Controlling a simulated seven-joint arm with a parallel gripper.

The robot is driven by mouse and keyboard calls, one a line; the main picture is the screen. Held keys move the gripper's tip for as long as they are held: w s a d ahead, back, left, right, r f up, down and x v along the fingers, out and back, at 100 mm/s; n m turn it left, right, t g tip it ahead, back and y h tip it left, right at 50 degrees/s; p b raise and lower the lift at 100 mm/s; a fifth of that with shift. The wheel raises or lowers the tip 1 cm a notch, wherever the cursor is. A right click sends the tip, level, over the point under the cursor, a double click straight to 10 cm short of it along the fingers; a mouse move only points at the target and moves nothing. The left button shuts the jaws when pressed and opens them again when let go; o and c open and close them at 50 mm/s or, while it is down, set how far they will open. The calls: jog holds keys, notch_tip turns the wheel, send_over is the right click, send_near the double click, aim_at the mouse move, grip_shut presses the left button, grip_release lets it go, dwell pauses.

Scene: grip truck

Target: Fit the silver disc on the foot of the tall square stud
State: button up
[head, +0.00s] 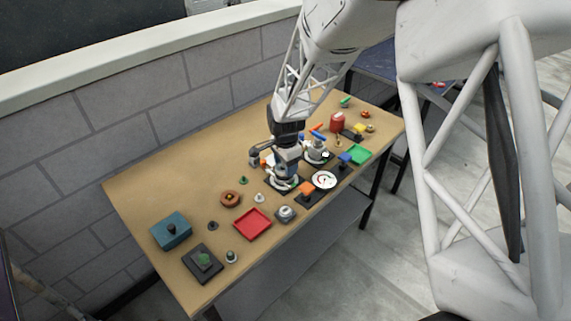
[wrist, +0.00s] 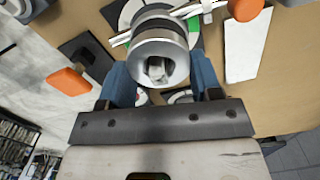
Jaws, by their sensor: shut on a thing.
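My gripper (head: 284,170) is over the right half of the table, low above a round white-marked plate on a dark base (head: 283,184). In the wrist view its two blue fingers (wrist: 160,78) are shut on the sides of a silver round piece (wrist: 146,47), taken to be the silver disc. The piece has a hollow middle with a pale, angular shape inside. I cannot tell whether that shape is the tall square stud. The round plate (wrist: 192,38), with green and white marks, lies behind the silver piece. Whether they touch is hidden.
A white dial with red marks (head: 324,180) and an orange handle on a black base (head: 306,189) stand close by. A red tray (head: 252,224) is at front left, a green tray (head: 360,154) at right.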

jog(key=shift+f, duration=0.2)
dwell(0.3)
jog(key=o, duration=1.3)
jog(key=shift+c, duration=0.2)
jog(key=shift+r, duration=0.2)
jog(key=shift+r, duration=3.55)
jog(key=shift+r, duration=0.1)
